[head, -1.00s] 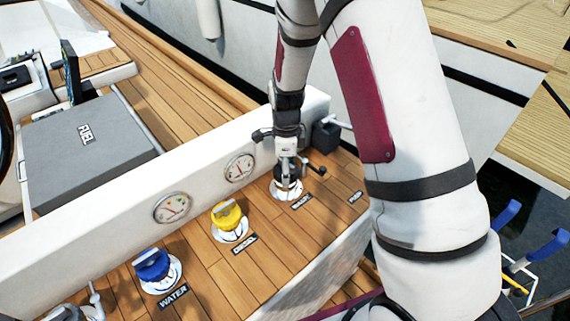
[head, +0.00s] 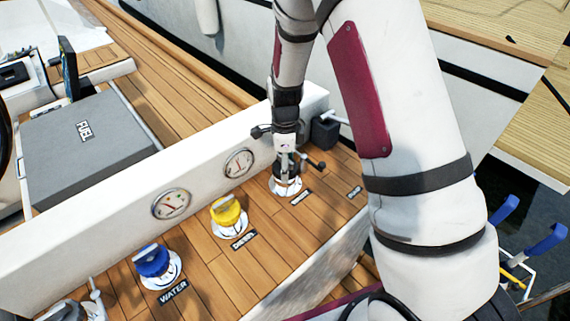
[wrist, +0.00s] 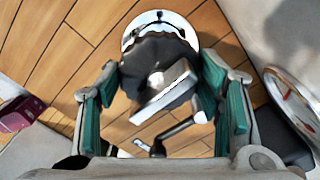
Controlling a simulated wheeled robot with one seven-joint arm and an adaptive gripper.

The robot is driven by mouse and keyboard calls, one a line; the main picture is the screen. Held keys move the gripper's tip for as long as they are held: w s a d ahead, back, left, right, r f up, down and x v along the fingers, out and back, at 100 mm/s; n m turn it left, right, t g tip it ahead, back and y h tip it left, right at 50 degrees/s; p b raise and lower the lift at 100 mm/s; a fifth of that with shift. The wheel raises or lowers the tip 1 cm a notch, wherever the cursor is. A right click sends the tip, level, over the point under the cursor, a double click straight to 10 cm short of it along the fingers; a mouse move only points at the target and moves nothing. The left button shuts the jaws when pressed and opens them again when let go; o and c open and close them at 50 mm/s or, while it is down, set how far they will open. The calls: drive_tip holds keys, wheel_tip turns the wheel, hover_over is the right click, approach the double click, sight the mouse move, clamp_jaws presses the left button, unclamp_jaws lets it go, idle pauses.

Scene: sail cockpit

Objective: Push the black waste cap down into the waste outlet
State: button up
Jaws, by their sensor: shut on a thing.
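The black waste cap (wrist: 150,50) is round with a ribbed edge and a raised grey grip bar (wrist: 165,82) across its top. My gripper (wrist: 160,75) is shut on it, with teal pads on either side. In the head view my gripper (head: 286,168) points down at the waste outlet, and the cap is mostly hidden by the fingers. The outlet's white ring (head: 285,188) lies on the teak deck beside the WASTE label. The ring also shows behind the cap in the wrist view (wrist: 205,30). I cannot tell how deep the cap sits in it.
A yellow diesel cap (head: 227,211) and a blue water cap (head: 153,262) stand in a row to the left. A white coaming with two gauges (head: 239,163) rises behind. A dark box with a lever (head: 325,132) is close behind my gripper.

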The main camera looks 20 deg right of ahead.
drive_tip(key=shift+f, duration=0.6)
idle(0.7)
drive_tip(key=o, duration=1)
drive_tip(key=shift+r+p, duration=2.65)
drive_tip(key=shift+r, duration=2.9)
drive_tip(key=shift+r, duration=0.1)
